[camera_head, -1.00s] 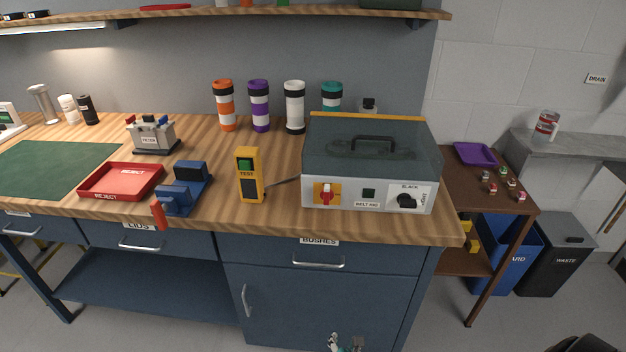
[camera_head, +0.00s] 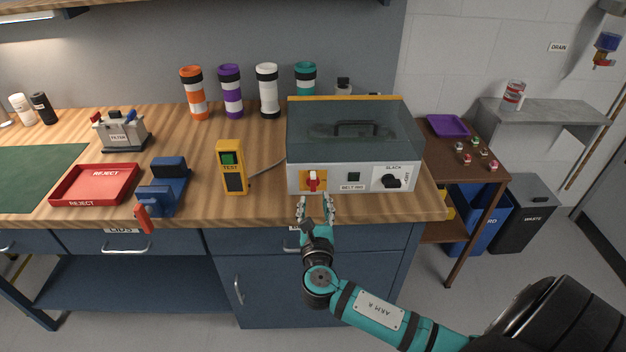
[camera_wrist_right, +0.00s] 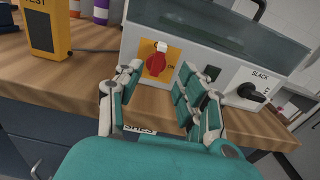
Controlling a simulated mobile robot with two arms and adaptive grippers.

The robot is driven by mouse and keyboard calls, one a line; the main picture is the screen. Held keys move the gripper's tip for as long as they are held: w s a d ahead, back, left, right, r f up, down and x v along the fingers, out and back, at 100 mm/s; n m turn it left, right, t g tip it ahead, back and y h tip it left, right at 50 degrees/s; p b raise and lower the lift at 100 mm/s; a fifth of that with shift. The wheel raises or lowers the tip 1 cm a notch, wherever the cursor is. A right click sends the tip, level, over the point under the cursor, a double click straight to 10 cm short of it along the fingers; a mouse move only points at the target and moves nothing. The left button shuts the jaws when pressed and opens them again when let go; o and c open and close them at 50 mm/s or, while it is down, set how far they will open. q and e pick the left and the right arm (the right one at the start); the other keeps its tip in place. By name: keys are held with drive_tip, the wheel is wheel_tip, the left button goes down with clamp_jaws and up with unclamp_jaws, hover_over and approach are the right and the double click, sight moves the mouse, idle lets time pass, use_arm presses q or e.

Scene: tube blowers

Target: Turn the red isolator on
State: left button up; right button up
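The red isolator (camera_head: 312,181) is a red rotary handle on a yellow plate at the left of the belt rig's front face. In the right wrist view the red isolator (camera_wrist_right: 156,62) shows with its handle roughly upright and the word ON to its right. The belt rig (camera_head: 350,150) is a grey box with a clear cover on the bench. My right gripper (camera_head: 316,203) is just in front of and below the isolator, apart from it. In the right wrist view my right gripper (camera_wrist_right: 158,85) has its fingers spread, with nothing between them. My left gripper is not in view.
A yellow tester (camera_head: 231,168) stands left of the rig, its cable running towards the rig. A green button (camera_head: 353,177) and a black slack knob (camera_head: 391,182) sit right of the isolator. A blue vise (camera_head: 163,186) and red reject tray (camera_head: 95,185) are further left.

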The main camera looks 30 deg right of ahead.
sight(313, 182)
drive_tip(key=x, duration=0.8)
drive_tip(key=shift+w+p, duration=0.2)
drive_tip(key=shift+p, duration=0.15)
clamp_jaws()
